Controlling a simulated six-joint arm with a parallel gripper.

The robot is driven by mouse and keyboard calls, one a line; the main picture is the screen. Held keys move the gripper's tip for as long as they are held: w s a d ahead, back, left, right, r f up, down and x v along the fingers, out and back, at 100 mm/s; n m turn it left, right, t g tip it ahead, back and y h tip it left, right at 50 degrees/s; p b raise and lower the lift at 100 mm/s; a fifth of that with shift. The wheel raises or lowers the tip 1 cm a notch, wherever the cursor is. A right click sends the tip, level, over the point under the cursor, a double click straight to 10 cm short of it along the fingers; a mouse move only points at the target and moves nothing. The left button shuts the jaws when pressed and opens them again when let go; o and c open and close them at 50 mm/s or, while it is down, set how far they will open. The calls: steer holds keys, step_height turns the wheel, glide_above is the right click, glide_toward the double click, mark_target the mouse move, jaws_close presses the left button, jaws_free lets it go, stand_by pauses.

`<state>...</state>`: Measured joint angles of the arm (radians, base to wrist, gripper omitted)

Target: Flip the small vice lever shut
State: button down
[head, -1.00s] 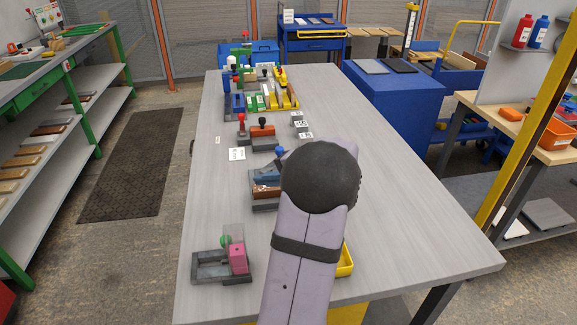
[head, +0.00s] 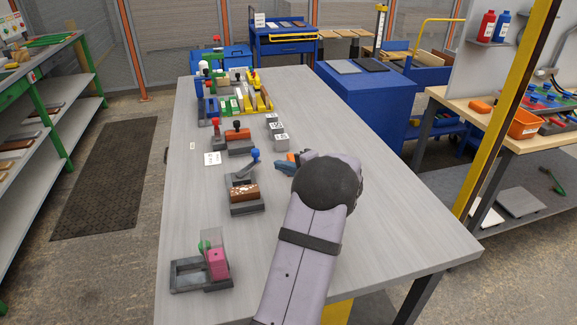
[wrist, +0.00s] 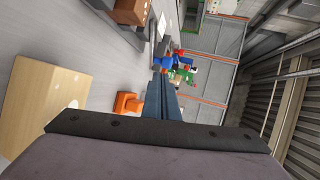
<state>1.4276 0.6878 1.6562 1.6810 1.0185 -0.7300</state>
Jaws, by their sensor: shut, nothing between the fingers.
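A small dark grey vice (head: 246,209) stands on the table in the head view, with a speckled brown piece (head: 244,191) in it. Its lever (head: 254,155) has a blue knob and slants up to the right behind the brown piece. My gripper (head: 280,167) is to the right of the lever, apart from it in the picture. Its blue-grey fingers show in the wrist view (wrist: 161,85), closed together and empty. I cannot tell its exact height over the table.
A grey fixture (head: 185,284) with a pink block stands at the near left. A red-knobbed clamp (head: 216,128) with an orange block is behind the vice. Grey labelled blocks (head: 279,139) stand at its right. A yellow tray (head: 262,108) is farther back. The table's right side is mostly clear.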

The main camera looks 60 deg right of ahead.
steer(key=p, duration=0.3)
glide_toward(258, 150)
steer(key=w+f, duration=0.2)
steer(key=w, duration=0.1)
steer(key=w+d+f, duration=0.1)
steer(key=w, duration=0.1)
steer(key=shift+w+d+f+y+b, duration=0.15)
steer(key=shift+y+b, duration=0.15)
steer(key=shift+b, duration=0.5)
steer(key=shift+w+d+f+n+t+y+b, duration=0.1)
steer(key=shift+w+d+n+t+y+b, duration=0.2)
steer(key=shift+n+y+b, duration=0.6)
steer(key=w+b, duration=0.2)
steer(key=b, duration=0.1)
steer(key=shift+d+h+b, duration=0.3)
steer(key=shift+d, duration=0.1)
steer(key=shift+w+d+b, duration=0.1)
steer(key=shift+w+b, duration=0.35)
steer(key=shift+b, duration=0.05)
steer(key=shift+r, duration=0.3)
